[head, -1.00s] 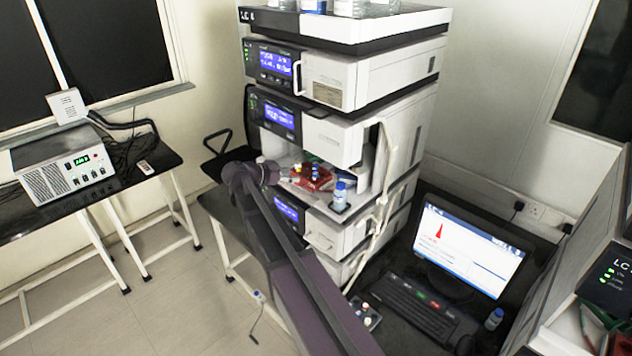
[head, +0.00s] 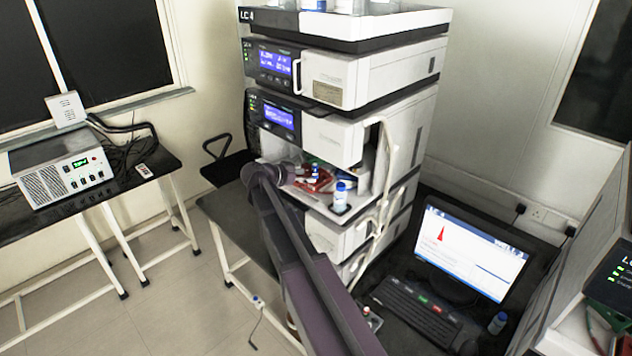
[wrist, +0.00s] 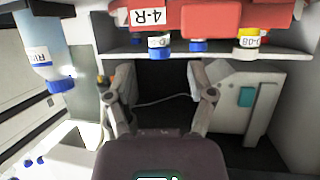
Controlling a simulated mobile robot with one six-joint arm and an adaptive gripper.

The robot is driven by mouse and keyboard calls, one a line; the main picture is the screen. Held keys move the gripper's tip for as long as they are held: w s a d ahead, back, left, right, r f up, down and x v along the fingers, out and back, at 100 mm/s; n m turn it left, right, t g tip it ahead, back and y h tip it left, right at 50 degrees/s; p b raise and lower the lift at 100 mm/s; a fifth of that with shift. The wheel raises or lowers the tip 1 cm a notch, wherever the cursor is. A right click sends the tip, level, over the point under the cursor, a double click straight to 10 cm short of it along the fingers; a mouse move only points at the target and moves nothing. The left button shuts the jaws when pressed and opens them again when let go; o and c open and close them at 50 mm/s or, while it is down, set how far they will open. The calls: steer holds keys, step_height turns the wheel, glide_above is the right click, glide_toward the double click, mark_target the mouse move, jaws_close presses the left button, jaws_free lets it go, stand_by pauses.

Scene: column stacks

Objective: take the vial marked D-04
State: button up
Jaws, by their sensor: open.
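In the wrist view, which is upside down, a red rack (wrist: 205,18) shows at the top edge. A vial (wrist: 158,42) with a blue cap has a label starting with D; the rest is unreadable. A second blue cap (wrist: 198,46) shows beside it, label hidden. I cannot tell which vial is D-04. My gripper (wrist: 152,82) is open and empty, its fingers apart, short of the vials. In the head view, the rack (head: 320,184) is partly hidden by my arm.
The instrument stack (head: 400,80) has walls close around the bay. A monitor (head: 470,248) and keyboard (head: 420,307) are at right.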

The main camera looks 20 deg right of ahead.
mark_target(315, 174)
steer(key=shift+b+x, duration=0.7)
steer(key=shift+x, duration=1.5)
steer(key=shift+c, duration=0.2)
steer(key=c, duration=0.9)
